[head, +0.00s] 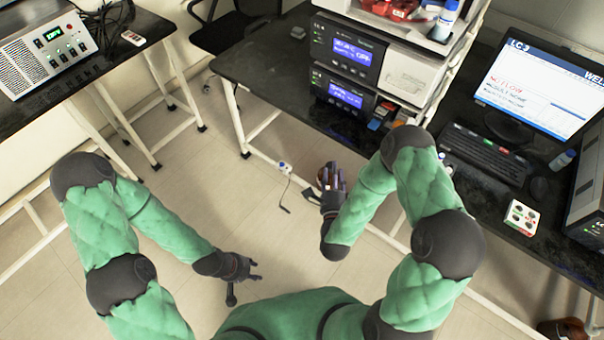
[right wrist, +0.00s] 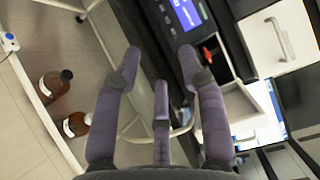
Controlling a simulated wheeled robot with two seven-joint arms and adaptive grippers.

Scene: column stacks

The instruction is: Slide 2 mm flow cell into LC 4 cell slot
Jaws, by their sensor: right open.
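I cannot pick out the 2 mm flow cell or a slot marked LC 4 for certain. A stack of dark instrument modules with blue displays, an upper one (head: 345,50) and a lower one (head: 342,95), stands on the right bench; their small labels are too blurred to read. Small orange and blue items (head: 380,115) lie at the stack's front right corner. My right gripper (head: 331,180) is open and empty in front of the bench; its spread fingers (right wrist: 160,58) fill the right wrist view. My left gripper (head: 250,275) is low over the floor, fingers apart and empty.
A monitor (head: 540,85), keyboard (head: 485,152) and small white block with round spots (head: 522,217) occupy the right bench. Brown bottles (right wrist: 54,86) stand low beside the bench frame. A white instrument (head: 45,55) sits on the left bench. The floor between is mostly clear.

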